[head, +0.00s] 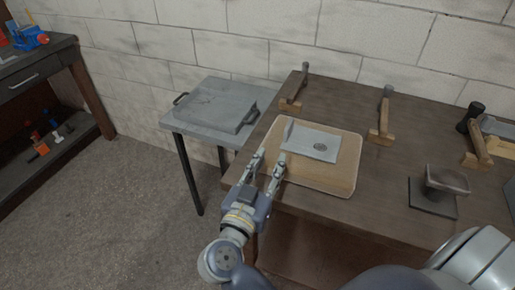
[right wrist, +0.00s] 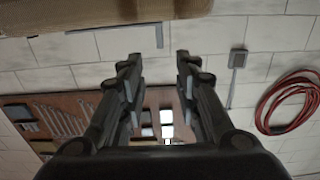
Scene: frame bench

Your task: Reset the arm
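My right gripper (head: 272,158) is over the left edge of a light wooden tray or board (head: 335,178) on the brown bench. Its two fingers are apart with nothing between them. In the right wrist view my right gripper (right wrist: 170,60) also shows open fingers, with a wall behind them. A grey metal plate (head: 312,142) with a dark round mark and a raised left edge lies on the tray, just beyond the fingertips. I cannot tell whether the gripper touches the tray. My left gripper is not in view.
Wooden pieces with upright grey posts (head: 294,92) (head: 382,118) stand along the back of the bench. A small grey table (head: 215,105) is at the left. A red hose (right wrist: 290,102) hangs on the wall.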

